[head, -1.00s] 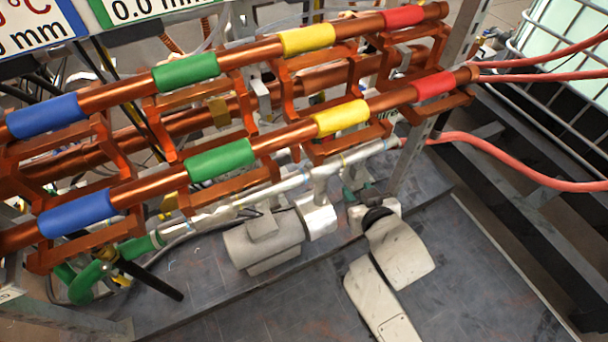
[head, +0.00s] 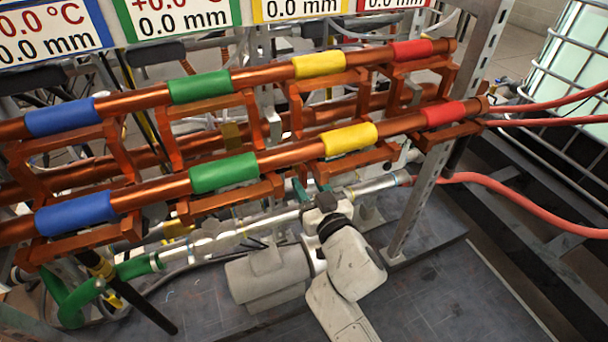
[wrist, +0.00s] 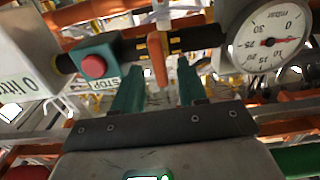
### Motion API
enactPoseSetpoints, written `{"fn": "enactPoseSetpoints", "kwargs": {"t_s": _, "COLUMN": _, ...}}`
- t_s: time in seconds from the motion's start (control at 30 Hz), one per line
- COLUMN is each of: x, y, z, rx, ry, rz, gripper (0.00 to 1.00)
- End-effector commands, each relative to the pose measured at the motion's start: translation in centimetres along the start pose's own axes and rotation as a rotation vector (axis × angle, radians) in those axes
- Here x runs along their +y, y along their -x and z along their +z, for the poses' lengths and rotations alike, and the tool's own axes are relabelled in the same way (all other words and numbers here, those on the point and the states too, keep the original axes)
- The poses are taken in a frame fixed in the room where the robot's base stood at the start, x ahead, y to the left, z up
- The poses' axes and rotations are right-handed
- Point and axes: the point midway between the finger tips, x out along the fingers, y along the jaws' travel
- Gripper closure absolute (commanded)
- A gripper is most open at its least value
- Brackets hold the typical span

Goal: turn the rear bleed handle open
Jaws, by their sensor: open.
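My gripper (wrist: 156,88) is open with its two green fingers pointing up in the wrist view. An orange upright handle (wrist: 157,58) on a dark horizontal pipe (wrist: 197,40) shows just beyond and between the fingertips, apart from them as far as I can tell. I cannot tell for sure whether it is the rear bleed handle. In the head view, my gripper (head: 309,190) reaches under the lower copper pipe (head: 290,135), its green fingertips partly hidden. The orange handle cannot be made out there.
In the wrist view, a green box with a red stop button (wrist: 93,66) is left of the handle and a round gauge (wrist: 268,38) right. In the head view, orange brackets (head: 262,112) crowd the reach; a black-and-yellow rod (head: 118,285) sticks out lower left.

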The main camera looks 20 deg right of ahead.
Motion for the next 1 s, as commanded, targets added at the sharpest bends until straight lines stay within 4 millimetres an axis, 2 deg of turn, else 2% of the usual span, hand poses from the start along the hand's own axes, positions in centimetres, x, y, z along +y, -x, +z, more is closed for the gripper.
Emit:
{"fn": "enactPoseSetpoints", "kwargs": {"t_s": 0.03, "x": 0.0, "y": -0.8, "z": -0.1, "rx": 0.001, "ry": 0.0, "rz": 0.0, "gripper": 0.58}}
{"fn": "enactPoseSetpoints", "kwargs": {"t_s": 0.2, "x": 0.0, "y": -2.5, "z": 0.0, "rx": -0.001, "ry": 0.0, "rz": 0.0, "gripper": 0.58}}
{"fn": "enactPoseSetpoints", "kwargs": {"t_s": 0.6, "x": 0.0, "y": -3.1, "z": 0.0, "rx": 0.0, "ry": 0.0, "rz": 0.0, "gripper": 0.59}}
{"fn": "enactPoseSetpoints", "kwargs": {"t_s": 1.0, "x": 0.0, "y": -3.1, "z": 0.0, "rx": 0.0, "ry": 0.0, "rz": 0.0, "gripper": 0.98}}
